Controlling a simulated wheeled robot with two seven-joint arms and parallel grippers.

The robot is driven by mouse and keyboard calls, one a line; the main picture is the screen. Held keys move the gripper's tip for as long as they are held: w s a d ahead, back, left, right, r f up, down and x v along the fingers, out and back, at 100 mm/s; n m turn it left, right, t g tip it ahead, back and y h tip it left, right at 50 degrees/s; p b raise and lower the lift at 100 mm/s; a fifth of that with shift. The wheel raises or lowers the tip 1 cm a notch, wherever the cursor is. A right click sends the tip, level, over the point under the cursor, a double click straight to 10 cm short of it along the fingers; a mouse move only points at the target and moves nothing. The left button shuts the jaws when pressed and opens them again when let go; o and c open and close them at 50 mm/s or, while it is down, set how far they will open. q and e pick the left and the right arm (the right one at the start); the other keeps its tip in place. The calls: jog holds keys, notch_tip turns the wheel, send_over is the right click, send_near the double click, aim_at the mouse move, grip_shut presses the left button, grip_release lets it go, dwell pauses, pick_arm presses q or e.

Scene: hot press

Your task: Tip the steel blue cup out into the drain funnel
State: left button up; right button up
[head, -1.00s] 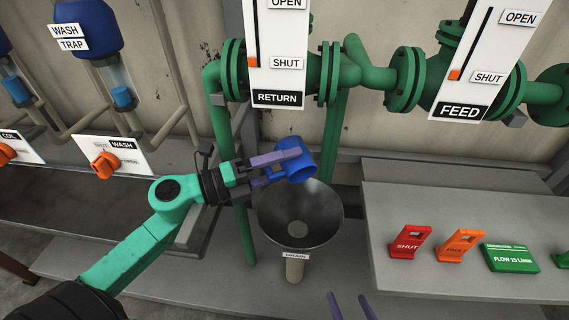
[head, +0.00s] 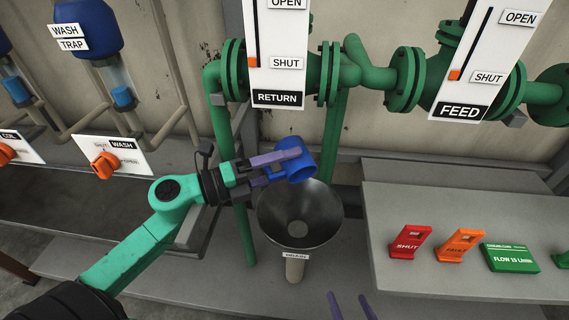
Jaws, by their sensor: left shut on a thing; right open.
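The blue cup (head: 296,166) is held above the back left part of the drain funnel (head: 318,228). It is tilted, with its mouth toward the right and down. My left gripper (head: 284,167) is shut on the cup, its purple fingers at the cup's left side. The funnel is a wide dark metal bowl with a pale round spot at its bottom and a DRAIN label below. I cannot see any liquid leaving the cup. My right gripper (head: 351,308) shows only its two purple fingertips at the bottom edge, apart and empty.
A grey shelf (head: 450,215) at the right holds a red SHUT tag (head: 409,242), an orange FAULT tag (head: 459,246) and a green FLOW block (head: 510,258). Green pipes (head: 340,135) with RETURN and FEED panels stand behind. A WASH panel (head: 115,155) with an orange knob is at the left.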

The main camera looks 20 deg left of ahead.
dwell(0.4)
